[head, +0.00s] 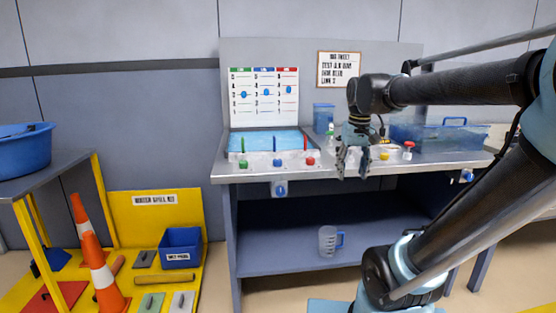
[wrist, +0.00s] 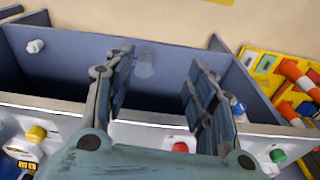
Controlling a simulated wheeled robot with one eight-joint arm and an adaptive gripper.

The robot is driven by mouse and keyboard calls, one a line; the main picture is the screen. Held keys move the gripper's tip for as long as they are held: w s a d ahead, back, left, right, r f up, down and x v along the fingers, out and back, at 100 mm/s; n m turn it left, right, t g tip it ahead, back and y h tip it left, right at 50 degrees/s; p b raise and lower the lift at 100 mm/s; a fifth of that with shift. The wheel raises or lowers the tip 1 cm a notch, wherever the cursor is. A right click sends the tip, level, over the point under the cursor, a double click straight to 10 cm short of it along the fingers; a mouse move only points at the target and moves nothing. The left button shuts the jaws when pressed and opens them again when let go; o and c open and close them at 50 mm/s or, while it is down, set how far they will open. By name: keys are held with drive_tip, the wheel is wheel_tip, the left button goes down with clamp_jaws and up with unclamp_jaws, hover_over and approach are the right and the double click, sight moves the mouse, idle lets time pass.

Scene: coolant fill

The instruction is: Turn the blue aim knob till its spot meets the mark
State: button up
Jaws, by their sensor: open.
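A blue knob (head: 280,189) sits on a pale plate on the bench's front edge, below the coloured knobs. A blue knob, probably the same one, shows right of my fingers in the wrist view (wrist: 238,108). Another blue knob (head: 278,162) stands on the bench top between a green and a red one; I cannot tell which is the aim knob. The chart (head: 264,98) behind has three columns with blue spots. My gripper (head: 352,176) is open and empty near the front edge, right of these knobs and apart from them. The knobs' own marks are too small to read.
The red knob (head: 310,161) and green knob (head: 243,163) flank the top blue one. A yellow knob (head: 384,155) and a red-topped part (head: 408,147) are by my gripper. A jug (head: 328,241) stands on the lower shelf. Orange cones (head: 101,272) stand at left.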

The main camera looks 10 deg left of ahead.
drive_tip(key=w+a+r+n, duration=0.2)
drive_tip(key=w+a+r, duration=0.8)
drive_tip(key=a, duration=0.3)
drive_tip(key=n+g, duration=0.1)
approach(278, 159)
wheel_tip(278, 159, down, 9)
drive_tip(key=shift+s+a, duration=0.1)
drive_tip(key=shift+a, duration=0.05)
drive_tip(key=c, duration=1.1)
